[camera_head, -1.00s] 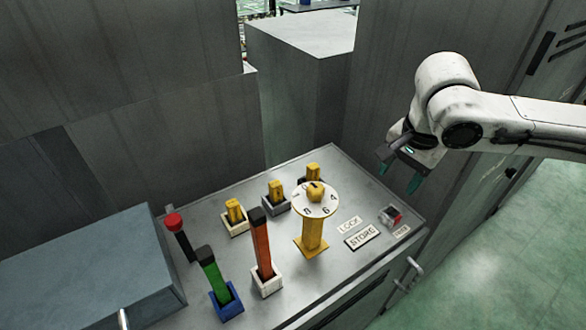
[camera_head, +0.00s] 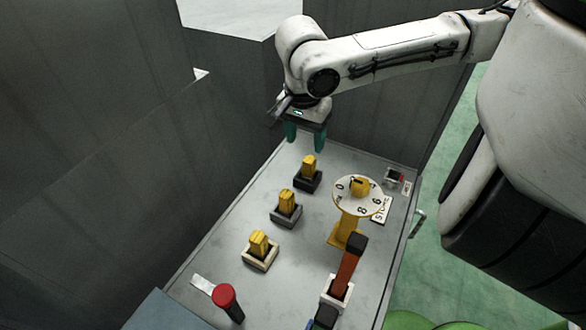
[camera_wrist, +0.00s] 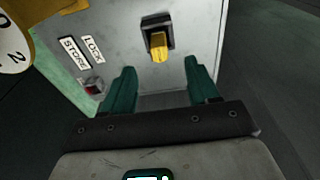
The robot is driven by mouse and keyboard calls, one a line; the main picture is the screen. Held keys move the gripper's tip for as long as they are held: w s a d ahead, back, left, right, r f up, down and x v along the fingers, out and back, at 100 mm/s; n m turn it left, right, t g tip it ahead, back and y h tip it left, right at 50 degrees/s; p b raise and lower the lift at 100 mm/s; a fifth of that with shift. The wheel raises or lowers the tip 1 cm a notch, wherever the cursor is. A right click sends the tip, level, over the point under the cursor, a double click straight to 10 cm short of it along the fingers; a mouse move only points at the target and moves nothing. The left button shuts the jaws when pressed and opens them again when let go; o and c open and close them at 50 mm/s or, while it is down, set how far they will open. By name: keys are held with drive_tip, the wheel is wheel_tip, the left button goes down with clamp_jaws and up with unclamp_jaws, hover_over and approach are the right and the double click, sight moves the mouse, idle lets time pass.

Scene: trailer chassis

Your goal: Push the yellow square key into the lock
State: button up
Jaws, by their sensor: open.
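Three yellow keys stand upright in sockets along the left side of the grey panel (camera_head: 240,293). The far key (camera_head: 309,165) is in a black socket (camera_head: 308,181), the middle key (camera_head: 287,202) in a dark grey one, and the near key (camera_head: 259,243) in a cream one. I cannot tell which is the square key. My gripper (camera_head: 306,140) is open and empty, pointing down above the panel's far end, just beyond and above the far key. In the wrist view, a yellow key (camera_wrist: 158,49) in a black socket shows ahead, between my gripper's fingers (camera_wrist: 159,66) but apart from them.
A yellow dial post (camera_head: 346,228) stands right of the keys. A red-orange lever (camera_head: 347,268) and a red-knobbed lever (camera_head: 226,299) stand nearer. A small red switch (camera_head: 395,177) sits at the right edge. Grey walls (camera_head: 110,180) rise left and behind.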

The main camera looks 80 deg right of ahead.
sight(309, 159)
drive_tip(key=f, duration=0.4)
drive_tip(key=shift+d+f, duration=0.25)
drive_tip(key=shift+d, duration=0.05)
drive_tip(key=f, duration=0.1)
drive_tip(key=d+f, duration=0.1)
drive_tip(key=f, duration=0.2)
drive_tip(key=shift+s+d+f, duration=0.15)
drive_tip(key=shift+s+d, duration=0.05)
drive_tip(key=shift+s, duration=0.2)
drive_tip(key=shift+f, duration=0.55)
drive_tip(key=shift+c, duration=0.3)
clamp_jaws()
drive_tip(key=shift+r, duration=0.1)
